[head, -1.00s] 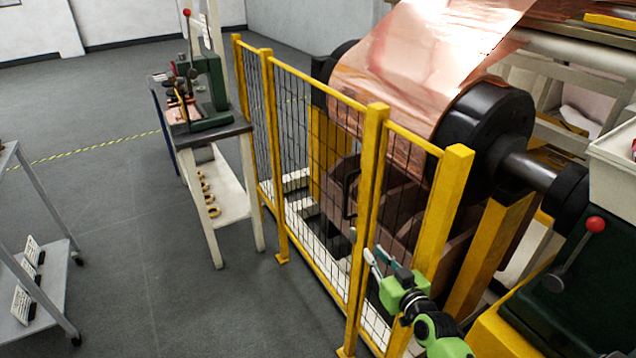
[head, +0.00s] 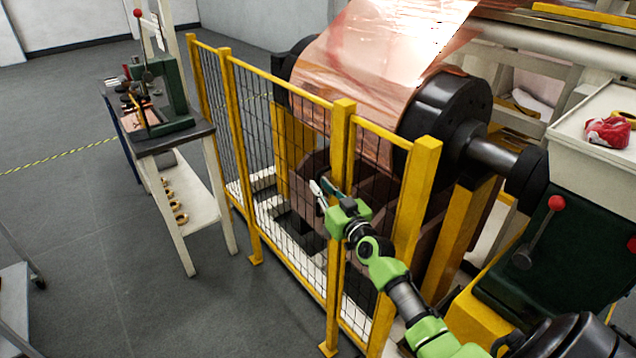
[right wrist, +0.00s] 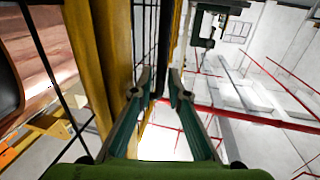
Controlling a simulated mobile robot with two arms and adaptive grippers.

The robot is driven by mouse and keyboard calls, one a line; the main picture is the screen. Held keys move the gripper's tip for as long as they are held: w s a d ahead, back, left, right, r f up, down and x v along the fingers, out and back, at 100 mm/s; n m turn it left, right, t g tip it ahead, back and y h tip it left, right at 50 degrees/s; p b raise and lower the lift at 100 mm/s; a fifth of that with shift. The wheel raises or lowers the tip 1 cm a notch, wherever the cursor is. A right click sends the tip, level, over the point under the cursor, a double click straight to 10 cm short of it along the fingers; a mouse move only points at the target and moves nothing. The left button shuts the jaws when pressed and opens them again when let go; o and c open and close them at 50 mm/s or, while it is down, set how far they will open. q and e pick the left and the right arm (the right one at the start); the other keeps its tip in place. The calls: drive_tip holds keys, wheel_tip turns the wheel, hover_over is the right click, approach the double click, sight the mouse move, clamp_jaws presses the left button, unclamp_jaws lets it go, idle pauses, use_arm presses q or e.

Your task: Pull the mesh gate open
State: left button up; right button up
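The mesh gate (head: 280,83) has a yellow frame and dark wire mesh, and stands between yellow posts in front of the copper roll. It looks closed, in line with the fence. My right gripper (head: 319,187) is at the gate's right side, near the post, where the black handle was visible before; the gripper now covers the handle in the head view. In the right wrist view the two teal fingers (right wrist: 160,78) are apart, with a dark upright bar (right wrist: 161,45), likely the handle, between or just beyond their tips. Contact cannot be told. My left gripper is out of view.
A worktable (head: 170,140) with a green press stands left of the fence. Open grey floor (head: 90,230) lies in front of the gate. A dark green machine (head: 560,255) with a red-knobbed lever and a white bin (head: 590,150) are at the right.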

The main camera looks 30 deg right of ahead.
drive_tip(key=shift+w+d, duration=0.15)
drive_tip(key=shift+w, duration=1)
clamp_jaws()
